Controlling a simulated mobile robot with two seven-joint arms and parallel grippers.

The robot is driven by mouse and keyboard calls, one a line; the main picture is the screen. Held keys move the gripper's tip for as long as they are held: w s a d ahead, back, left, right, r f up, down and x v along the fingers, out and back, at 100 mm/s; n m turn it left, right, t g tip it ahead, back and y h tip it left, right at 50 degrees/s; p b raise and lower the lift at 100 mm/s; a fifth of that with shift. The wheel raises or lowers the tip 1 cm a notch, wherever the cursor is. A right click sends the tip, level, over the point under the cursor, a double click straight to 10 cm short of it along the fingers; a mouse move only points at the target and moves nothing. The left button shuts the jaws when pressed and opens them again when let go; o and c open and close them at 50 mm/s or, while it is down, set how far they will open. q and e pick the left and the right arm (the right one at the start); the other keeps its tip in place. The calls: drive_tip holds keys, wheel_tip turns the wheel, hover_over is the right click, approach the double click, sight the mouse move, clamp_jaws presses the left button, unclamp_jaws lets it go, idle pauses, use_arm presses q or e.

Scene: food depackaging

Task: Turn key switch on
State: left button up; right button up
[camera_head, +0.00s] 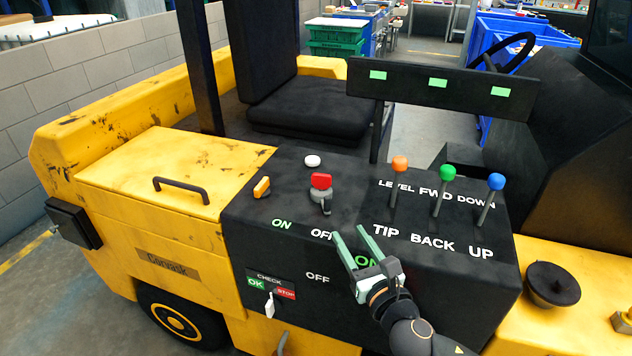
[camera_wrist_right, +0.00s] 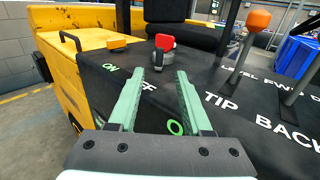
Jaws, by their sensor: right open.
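A red-handled switch (camera_head: 321,182) with a grey base, which looks like the key switch, stands on the black console top (camera_head: 250,215) behind the ON and OFF labels. It also shows in the right wrist view (camera_wrist_right: 164,42), beyond the fingertips and roughly between them. An orange switch (camera_head: 262,187) sits to its left. My right gripper (camera_head: 349,233) is open and empty, in front of the red switch and apart from it. In the right wrist view its two green fingers (camera_wrist_right: 160,73) point toward the switch. My left gripper is not in view.
Three levers with orange (camera_head: 400,163), green (camera_head: 447,172) and blue (camera_head: 496,181) knobs rise to the right. A white button (camera_head: 312,160) lies behind the red switch. A dark bar (camera_head: 410,80) spans behind the levers. A check panel (camera_head: 270,285) with a whitish tag is on the front face.

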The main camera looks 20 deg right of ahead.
sight(329, 201)
drive_tip(key=w, duration=0.7)
drive_tip(key=w+a, duration=0.1)
drive_tip(key=w, duration=0.3)
drive_tip(key=shift+w+r, duration=0.15)
drive_tip(key=shift+w, duration=0.05)
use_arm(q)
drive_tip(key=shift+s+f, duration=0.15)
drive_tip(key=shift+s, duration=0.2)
use_arm(e)
drive_tip(key=shift+w, duration=0.85)
drive_tip(key=shift+c, duration=0.3)
clamp_jaws()
